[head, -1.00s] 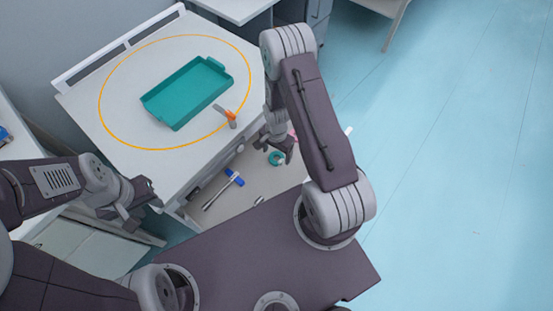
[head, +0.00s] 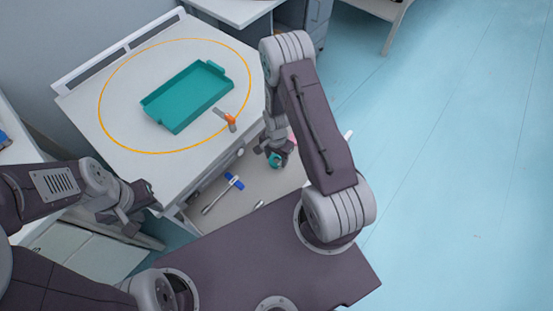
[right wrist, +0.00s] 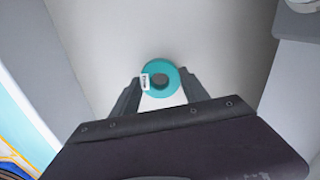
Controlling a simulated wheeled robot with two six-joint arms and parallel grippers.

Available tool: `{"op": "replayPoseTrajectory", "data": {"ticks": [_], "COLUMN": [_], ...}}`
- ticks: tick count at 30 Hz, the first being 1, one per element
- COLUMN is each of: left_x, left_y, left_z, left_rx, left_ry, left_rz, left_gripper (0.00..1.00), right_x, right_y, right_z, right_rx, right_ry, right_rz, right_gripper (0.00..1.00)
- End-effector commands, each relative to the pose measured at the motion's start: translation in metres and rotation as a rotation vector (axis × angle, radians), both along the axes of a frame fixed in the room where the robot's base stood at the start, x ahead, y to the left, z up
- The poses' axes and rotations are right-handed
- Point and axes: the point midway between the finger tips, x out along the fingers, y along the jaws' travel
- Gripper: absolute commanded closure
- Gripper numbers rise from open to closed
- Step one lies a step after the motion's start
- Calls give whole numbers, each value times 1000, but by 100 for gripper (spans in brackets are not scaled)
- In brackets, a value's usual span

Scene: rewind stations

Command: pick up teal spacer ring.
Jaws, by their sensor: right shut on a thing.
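The teal spacer ring (head: 275,160) is in the open drawer below the work table, at its right part in the head view. In the right wrist view the ring (right wrist: 177,72) shows a dark centre and a small white label on its left side. My right gripper (head: 277,157) points down into the drawer and is shut on the ring, with one finger on each side of it. Whether the ring touches the drawer floor I cannot tell. My left gripper (head: 130,215) is empty beside the table's front left corner; its finger gap is unclear.
The drawer (head: 252,187) also holds a blue-headed tool (head: 233,182). On the table (head: 90,110), a teal tray (head: 188,97) stands inside an orange outline, with an orange-handled tool (head: 230,121) near its right edge. Open floor lies to the right.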

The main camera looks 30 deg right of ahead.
Motion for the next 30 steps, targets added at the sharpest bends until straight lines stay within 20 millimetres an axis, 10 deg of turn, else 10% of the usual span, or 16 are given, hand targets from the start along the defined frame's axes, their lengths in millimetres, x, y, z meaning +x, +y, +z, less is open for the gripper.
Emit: {"op": "replayPoseTrajectory", "data": {"ticks": [5, 18, 30], "left_x": [0, 0, 0], "left_y": [0, 0, 0], "left_z": [10, 22, 23], "left_rx": [0, 0, 0], "left_ry": [0, 0, 0], "left_rz": [0, 0, 0], "left_gripper": [64, 64, 64], "right_x": [1, -63, -76], "right_y": [0, -76, -90], "right_z": [36, 91, 100], "right_rx": [-1, -1, 0], "right_ry": [-4, -2, 0], "right_rz": [0, -6, 1], "right_gripper": [88, 88, 88]}}
